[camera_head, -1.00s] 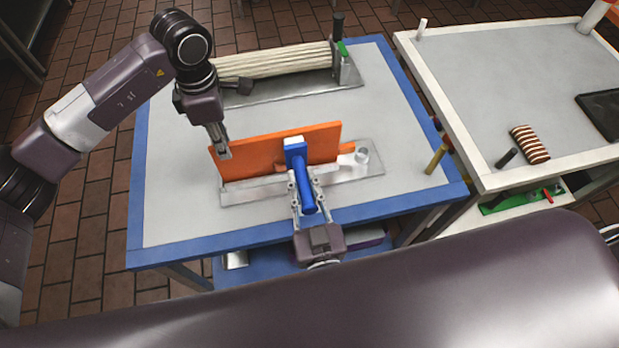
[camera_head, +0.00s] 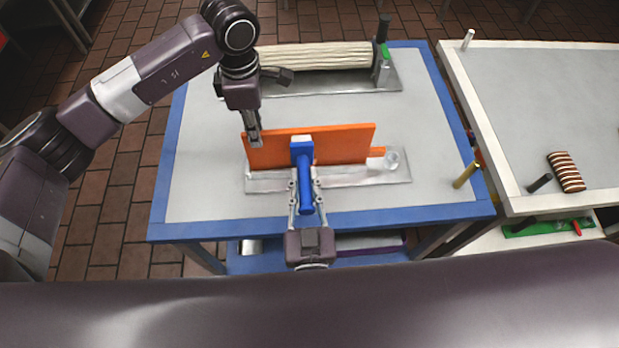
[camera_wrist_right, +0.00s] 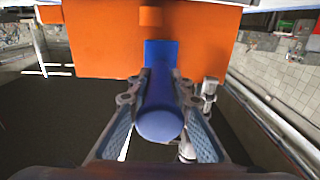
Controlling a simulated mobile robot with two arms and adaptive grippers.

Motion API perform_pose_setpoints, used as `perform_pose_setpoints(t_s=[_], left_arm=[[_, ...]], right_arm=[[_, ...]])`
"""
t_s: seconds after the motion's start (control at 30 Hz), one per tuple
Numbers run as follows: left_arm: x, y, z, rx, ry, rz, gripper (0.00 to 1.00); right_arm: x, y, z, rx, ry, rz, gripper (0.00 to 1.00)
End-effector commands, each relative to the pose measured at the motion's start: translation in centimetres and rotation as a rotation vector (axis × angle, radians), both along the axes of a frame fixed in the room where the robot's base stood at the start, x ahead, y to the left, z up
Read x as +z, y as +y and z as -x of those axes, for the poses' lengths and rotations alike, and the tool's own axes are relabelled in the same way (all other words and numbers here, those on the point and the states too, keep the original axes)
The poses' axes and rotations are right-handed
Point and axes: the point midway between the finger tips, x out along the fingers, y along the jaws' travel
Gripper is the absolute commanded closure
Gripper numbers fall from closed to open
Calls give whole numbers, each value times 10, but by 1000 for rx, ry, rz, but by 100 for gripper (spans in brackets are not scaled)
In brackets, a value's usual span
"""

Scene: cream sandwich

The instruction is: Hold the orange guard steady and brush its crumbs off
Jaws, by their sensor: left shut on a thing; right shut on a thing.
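The orange guard (camera_head: 345,146) stands upright as a flat panel on a metal base plate (camera_head: 350,178) near the front of the blue-edged table. My left gripper (camera_head: 254,138) is shut on the guard's upper left corner. My right gripper (camera_head: 306,193) is shut on the blue handle of a brush (camera_head: 304,172). The brush's white head (camera_head: 301,142) is at the guard's front face near its top edge; contact cannot be told. In the right wrist view the blue handle (camera_wrist_right: 160,105) lies between the fingers, with the orange guard (camera_wrist_right: 105,40) beyond. No crumbs can be made out.
A cream ridged roller unit (camera_head: 320,57) with a dark post stands at the table's back. A yellow peg (camera_head: 465,175) is near the right edge. A second table (camera_head: 550,100) at right holds a striped brown item (camera_head: 566,172) and a dark peg (camera_head: 540,183).

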Motion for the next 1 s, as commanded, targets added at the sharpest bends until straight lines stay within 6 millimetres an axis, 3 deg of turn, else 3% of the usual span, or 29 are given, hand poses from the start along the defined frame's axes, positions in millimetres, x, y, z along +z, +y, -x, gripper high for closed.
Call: perform_pose_setpoints(t_s=[0.3, 1.0], left_arm=[[0, -1, 1, -2, 2, 1, 100], [0, 0, 0, -1, 1, 0, 100]], right_arm=[[0, -25, 0, -2, -1, 2, 100], [0, -58, -1, -2, -1, 0, 100]])
